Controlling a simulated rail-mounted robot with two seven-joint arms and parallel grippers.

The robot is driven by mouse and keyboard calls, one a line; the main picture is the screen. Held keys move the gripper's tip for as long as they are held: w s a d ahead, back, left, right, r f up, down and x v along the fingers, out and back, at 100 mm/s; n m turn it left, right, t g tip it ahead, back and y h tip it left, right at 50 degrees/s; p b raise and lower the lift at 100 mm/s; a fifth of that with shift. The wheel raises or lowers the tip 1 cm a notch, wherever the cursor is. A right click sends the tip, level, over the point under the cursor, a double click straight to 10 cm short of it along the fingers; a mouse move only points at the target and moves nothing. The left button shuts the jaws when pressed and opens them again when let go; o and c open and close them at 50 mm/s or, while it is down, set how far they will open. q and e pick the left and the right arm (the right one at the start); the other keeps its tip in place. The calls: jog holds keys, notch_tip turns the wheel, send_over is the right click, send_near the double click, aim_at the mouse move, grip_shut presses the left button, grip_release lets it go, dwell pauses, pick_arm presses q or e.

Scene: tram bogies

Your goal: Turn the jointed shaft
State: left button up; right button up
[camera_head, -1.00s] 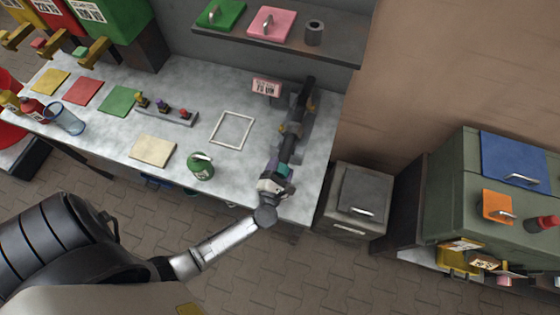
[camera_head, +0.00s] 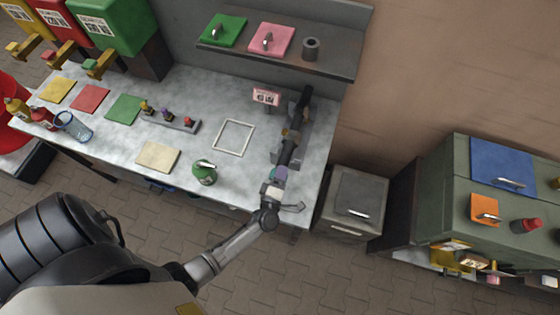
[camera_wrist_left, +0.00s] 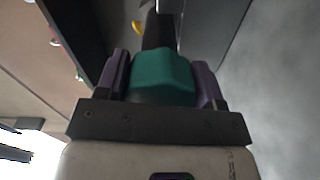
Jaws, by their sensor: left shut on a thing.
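The jointed shaft (camera_head: 288,152) is a dark rod lying along the right end of the grey bench, held in dark supports, with small yellow marks on it. My left gripper (camera_head: 278,173) is at its near end, above the bench's front right edge. In the left wrist view, the purple fingers of the left gripper (camera_wrist_left: 162,80) stand on both sides of a teal faceted end piece (camera_wrist_left: 162,72) and are shut on it. The dark rod runs on beyond that piece. My right gripper is not in view.
A pink label sign (camera_head: 266,96) stands beside the shaft's far part. A white square outline (camera_head: 217,137) and a green can (camera_head: 204,172) are to its left. A shelf (camera_head: 335,63) overhangs the back. A grey cabinet (camera_head: 352,205) stands close on the right.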

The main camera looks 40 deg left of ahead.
pick_arm(q)
jog(key=m+p, duration=0.1)
jog(key=m, duration=0.2)
jog(key=shift+m, duration=0.3)
jog(key=shift+f+m+p, duration=0.1)
jog(key=shift+m+p, duration=0.6)
jog(key=shift+m, duration=1)
jog(key=o, duration=0.9)
jog(key=shift+s, duration=0.1)
jog(key=shift+p+v, duration=0.75)
jog(key=shift+v, duration=2.95)
